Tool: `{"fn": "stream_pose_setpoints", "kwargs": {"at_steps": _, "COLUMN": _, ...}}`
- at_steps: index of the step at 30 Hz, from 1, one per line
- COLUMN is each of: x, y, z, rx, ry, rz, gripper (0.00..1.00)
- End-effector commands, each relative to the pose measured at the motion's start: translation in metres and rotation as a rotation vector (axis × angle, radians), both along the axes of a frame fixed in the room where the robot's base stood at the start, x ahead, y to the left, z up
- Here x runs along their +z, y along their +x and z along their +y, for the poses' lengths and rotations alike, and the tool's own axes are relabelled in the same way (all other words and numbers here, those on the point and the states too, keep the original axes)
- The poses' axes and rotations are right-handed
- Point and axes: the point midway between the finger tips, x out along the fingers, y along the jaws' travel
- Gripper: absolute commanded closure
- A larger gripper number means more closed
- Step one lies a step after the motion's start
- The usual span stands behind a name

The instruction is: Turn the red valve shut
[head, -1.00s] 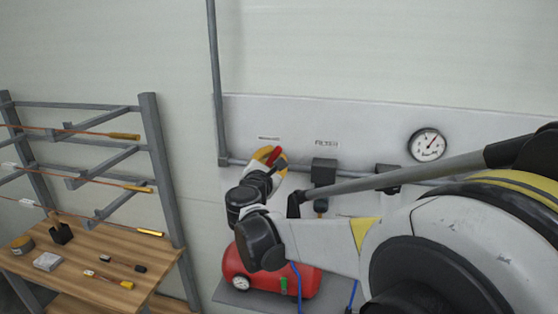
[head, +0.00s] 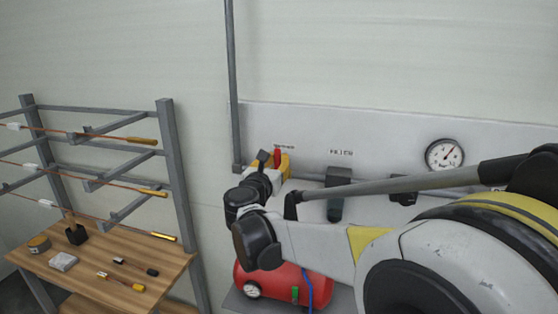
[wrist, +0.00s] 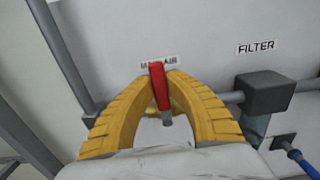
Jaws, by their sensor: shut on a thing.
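The red valve handle (wrist: 159,87) stands nearly upright in the wrist view, just below a small label on the white panel. My gripper (wrist: 161,76) has its two yellow fingers closed around the handle, one on each side. In the head view the red handle (head: 278,157) shows between the yellow fingers of my gripper (head: 277,163), at the left end of the grey pipe. The valve body behind the handle is mostly hidden by my gripper and wrist.
A dark filter block (wrist: 265,92) sits on the pipe right of the valve. A round gauge (head: 444,155) is farther right. A red tank (head: 272,288) stands below my arm. A wooden bench (head: 120,265) with tools and a rack (head: 172,160) are at the left.

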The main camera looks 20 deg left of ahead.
Motion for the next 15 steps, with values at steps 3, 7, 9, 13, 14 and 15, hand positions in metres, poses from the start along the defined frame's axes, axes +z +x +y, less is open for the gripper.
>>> {"fn": "stream_pose_setpoints", "kwargs": {"at_steps": 3, "x": 0.0001, "y": -0.0001, "z": 0.0007, "rx": 0.001, "ry": -0.005, "rz": 0.0, "gripper": 1.0}}
{"fn": "stream_pose_setpoints", "kwargs": {"at_steps": 7, "x": 0.0001, "y": -0.0001, "z": 0.0008, "rx": 0.001, "ry": -0.004, "rz": 0.0, "gripper": 1.0}}
{"fn": "stream_pose_setpoints", "kwargs": {"at_steps": 9, "x": 0.0001, "y": -0.0002, "z": 0.0008, "rx": 0.001, "ry": -0.004, "rz": 0.0, "gripper": 1.0}}
{"fn": "stream_pose_setpoints", "kwargs": {"at_steps": 13, "x": 0.0, "y": -0.0002, "z": 0.0008, "rx": 0.001, "ry": -0.004, "rz": 0.0, "gripper": 0.67}}
{"fn": "stream_pose_setpoints", "kwargs": {"at_steps": 14, "x": 0.0, "y": -0.0002, "z": 0.0008, "rx": 0.001, "ry": -0.004, "rz": 0.0, "gripper": 0.61}}
{"fn": "stream_pose_setpoints", "kwargs": {"at_steps": 15, "x": 0.0, "y": -0.0002, "z": 0.0008, "rx": 0.001, "ry": -0.003, "rz": 0.0, "gripper": 0.61}}
